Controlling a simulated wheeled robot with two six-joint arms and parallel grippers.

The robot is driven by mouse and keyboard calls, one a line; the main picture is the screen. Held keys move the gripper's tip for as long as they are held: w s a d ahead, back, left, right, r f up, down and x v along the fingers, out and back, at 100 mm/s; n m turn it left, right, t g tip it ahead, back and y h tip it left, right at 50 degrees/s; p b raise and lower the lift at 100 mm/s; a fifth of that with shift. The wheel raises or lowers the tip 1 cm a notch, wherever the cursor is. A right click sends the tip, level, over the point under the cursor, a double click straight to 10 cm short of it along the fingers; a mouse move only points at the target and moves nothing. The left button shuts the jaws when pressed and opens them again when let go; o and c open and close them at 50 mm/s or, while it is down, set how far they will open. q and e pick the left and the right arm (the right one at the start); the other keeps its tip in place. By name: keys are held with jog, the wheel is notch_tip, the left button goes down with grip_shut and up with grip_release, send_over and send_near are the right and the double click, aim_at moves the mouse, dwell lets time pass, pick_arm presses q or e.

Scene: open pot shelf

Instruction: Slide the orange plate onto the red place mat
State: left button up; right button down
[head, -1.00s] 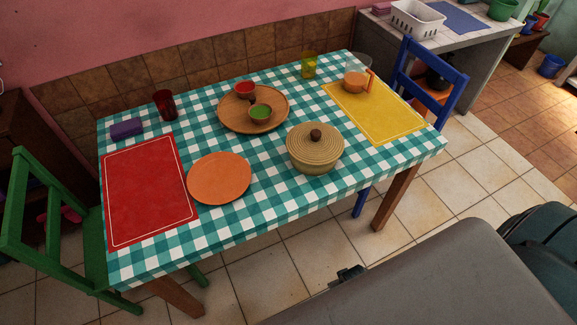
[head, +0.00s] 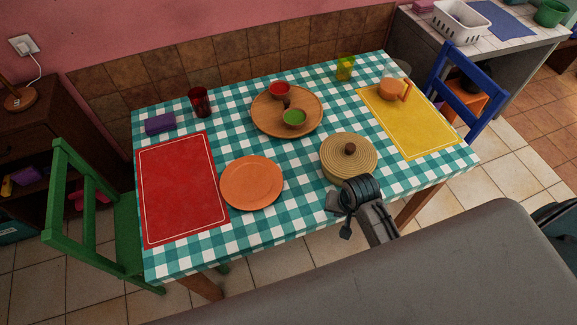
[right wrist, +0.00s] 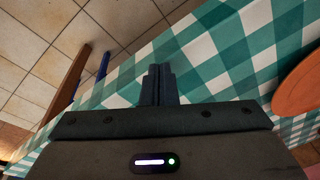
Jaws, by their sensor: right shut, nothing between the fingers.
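The orange plate (head: 251,183) lies flat on the checked tablecloth, just right of the red place mat (head: 180,190). Its left edge is close to the mat's right edge; I cannot tell whether they touch. Part of the plate (right wrist: 300,88) shows at the right of the right wrist view. My right gripper (head: 338,205) is shut and empty near the table's front edge, right of the plate and in front of the lidded pot. Its closed fingers (right wrist: 159,84) show over the cloth in the right wrist view. My left gripper is not in view.
The lidded pot (head: 348,157) stands right beside my right gripper. A round wooden tray (head: 264,124) with small bowls is behind the plate. A green chair (head: 88,215) is at left. Cloth before the plate is clear.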

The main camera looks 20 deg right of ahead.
aim_at(286, 176)
jog(key=w+a+r+m+g+y+p, duration=0.1)
jog(key=w+r+m, duration=0.45)
jog(key=w, duration=0.35)
jog(key=w+a+r+m+g+y+p, duration=0.15)
jog(key=w+r+m, duration=0.25)
jog(key=w+m, duration=0.45)
jog(key=a+f, duration=0.1)
jog(key=f, duration=0.2)
jog(key=a+f+n+p, duration=0.1)
jog(key=f, duration=0.2)
jog(key=w+a+f+n, duration=0.1)
jog(key=f, duration=0.2)
jog(key=shift+f, duration=0.25)
jog(key=shift+a+r+p, duration=0.15)
jog(key=shift+a+p, duration=0.8)
jog(key=shift+a, duration=1)
